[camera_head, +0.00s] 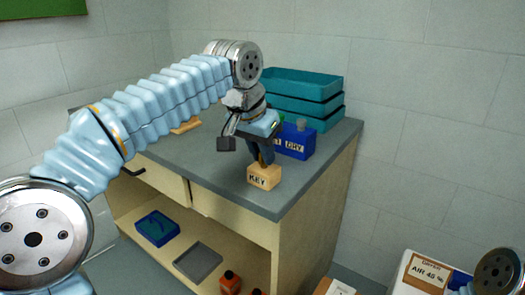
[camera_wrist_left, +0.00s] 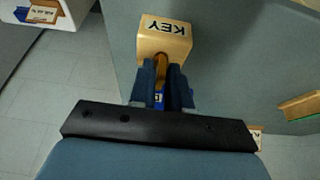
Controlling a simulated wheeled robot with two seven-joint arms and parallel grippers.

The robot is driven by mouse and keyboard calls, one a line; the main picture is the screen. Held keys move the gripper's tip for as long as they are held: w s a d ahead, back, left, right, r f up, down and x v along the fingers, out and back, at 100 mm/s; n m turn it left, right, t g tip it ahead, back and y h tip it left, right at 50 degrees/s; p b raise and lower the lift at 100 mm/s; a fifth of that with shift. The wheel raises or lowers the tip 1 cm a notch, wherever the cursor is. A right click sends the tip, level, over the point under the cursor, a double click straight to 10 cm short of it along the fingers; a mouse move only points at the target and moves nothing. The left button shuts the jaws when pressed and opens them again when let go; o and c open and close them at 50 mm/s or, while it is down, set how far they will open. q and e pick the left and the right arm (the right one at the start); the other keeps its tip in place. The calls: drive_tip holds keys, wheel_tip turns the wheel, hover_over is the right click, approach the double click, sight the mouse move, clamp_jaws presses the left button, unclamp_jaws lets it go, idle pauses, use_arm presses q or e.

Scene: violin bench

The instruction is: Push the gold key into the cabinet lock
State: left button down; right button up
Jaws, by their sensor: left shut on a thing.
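My left gripper (camera_head: 263,160) points down at the cabinet top, just above a small wooden block marked KEY (camera_head: 264,179). In the left wrist view the fingers (camera_wrist_left: 161,88) are shut on a gold-brown piece, the gold key (camera_wrist_left: 161,64), mostly hidden between them. The key is right against the KEY block (camera_wrist_left: 165,40); whether it still sits in the block I cannot tell. The cabinet (camera_head: 313,215) has pale wooden drawer fronts under a grey top. I cannot make out its lock. My right gripper is out of view.
A blue box marked DRY (camera_head: 295,142) and stacked teal trays (camera_head: 305,82) stand behind my left gripper. A blue tray (camera_head: 157,229), a grey tray (camera_head: 198,262) and an orange bottle (camera_head: 230,283) are on the lower shelf. The front of the top is mostly clear.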

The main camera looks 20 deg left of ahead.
use_arm(q)
drive_tip(key=shift+r+p, duration=0.45)
idle(0.6)
drive_tip(key=shift+r+p, duration=1.6)
drive_tip(key=shift+p, duration=0.2)
wheel_tip(320, 180, up, 2)
drive_tip(key=shift+r, duration=2.5)
